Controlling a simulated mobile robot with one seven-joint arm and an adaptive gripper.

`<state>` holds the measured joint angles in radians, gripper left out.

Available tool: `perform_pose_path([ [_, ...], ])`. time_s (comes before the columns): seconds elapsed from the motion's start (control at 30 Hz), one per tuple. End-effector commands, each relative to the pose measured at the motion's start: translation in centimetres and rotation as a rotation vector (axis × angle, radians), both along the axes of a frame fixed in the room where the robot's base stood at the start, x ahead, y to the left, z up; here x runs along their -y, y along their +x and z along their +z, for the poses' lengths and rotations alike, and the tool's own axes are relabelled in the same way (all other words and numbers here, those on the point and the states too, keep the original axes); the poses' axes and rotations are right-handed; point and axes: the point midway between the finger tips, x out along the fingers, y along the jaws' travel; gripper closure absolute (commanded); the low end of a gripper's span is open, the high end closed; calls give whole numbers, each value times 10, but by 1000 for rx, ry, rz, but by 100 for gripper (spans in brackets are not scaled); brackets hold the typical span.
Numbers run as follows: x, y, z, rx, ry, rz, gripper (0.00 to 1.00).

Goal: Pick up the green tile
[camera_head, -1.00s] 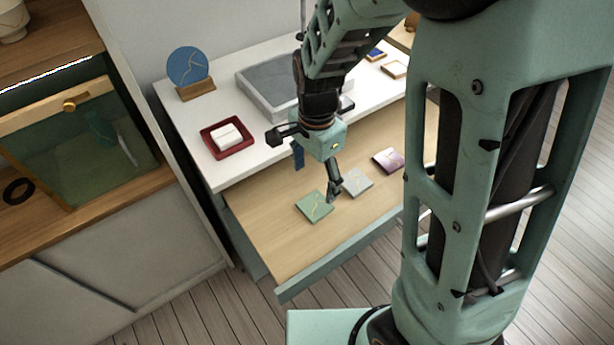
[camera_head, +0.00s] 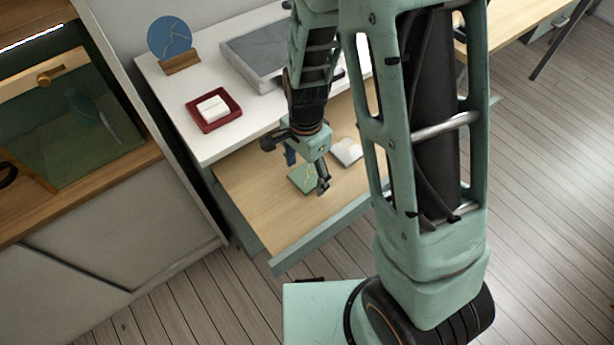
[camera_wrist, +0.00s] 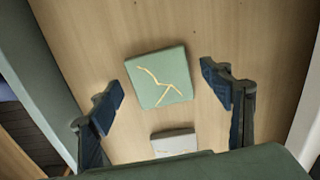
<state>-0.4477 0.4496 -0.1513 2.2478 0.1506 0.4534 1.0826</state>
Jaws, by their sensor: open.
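The green tile (camera_head: 302,178) lies flat in the open wooden drawer (camera_head: 262,215). In the wrist view the green tile (camera_wrist: 160,78) shows a branching gold seam on its top. My gripper (camera_head: 307,174) is above the drawer, and its near finger hides part of the tile in the head view. In the wrist view my gripper (camera_wrist: 160,92) is open and empty, its two blue-padded fingers apart to the left and right of the tile. I cannot tell its exact height above the tile.
A pale grey tile (camera_wrist: 174,143) lies close beside the green one; it also shows in the head view (camera_head: 346,151). A red tray (camera_head: 232,116) with a white block and a blue disc on a stand (camera_head: 170,38) are on the white top. The drawer's left part is bare.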

Motion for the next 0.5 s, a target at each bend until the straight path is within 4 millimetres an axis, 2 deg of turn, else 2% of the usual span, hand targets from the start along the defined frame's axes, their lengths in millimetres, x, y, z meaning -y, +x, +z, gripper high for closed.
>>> perform_pose_path([
  [0.07, 0, 0, 0, 0, 0, 0, 28],
  [0.5, 0, 0, 1, 0, 0, 0, 76],
])
